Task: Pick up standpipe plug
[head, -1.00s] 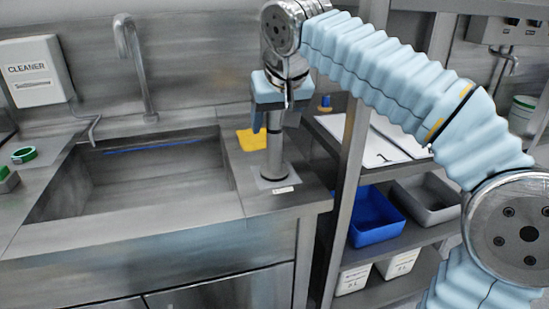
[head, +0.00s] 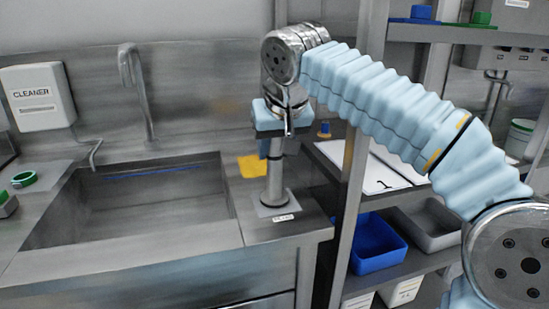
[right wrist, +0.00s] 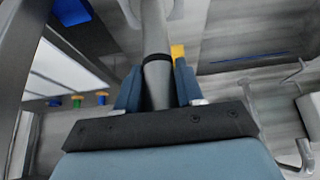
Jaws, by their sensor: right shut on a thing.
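The standpipe plug is a tall grey tube (head: 275,176) standing upright on a square labelled plate (head: 264,211) on the counter, right of the sink. A wider collar shows at its foot. My right gripper (head: 271,146) is at its upper part, pointing down, shut on the tube. In the right wrist view the tube (right wrist: 154,32) runs between the two blue fingers of the gripper (right wrist: 158,88), with a dark ring around it. The tube's top is hidden by the gripper. My left gripper is not in view.
The sink basin (head: 130,205) with its tap (head: 137,95) lies left of the plug. A yellow cloth (head: 252,166) lies behind it. A shelf post (head: 352,190) stands close on the right, with a blue bin (head: 376,246) and a grey bin (head: 430,225) beyond.

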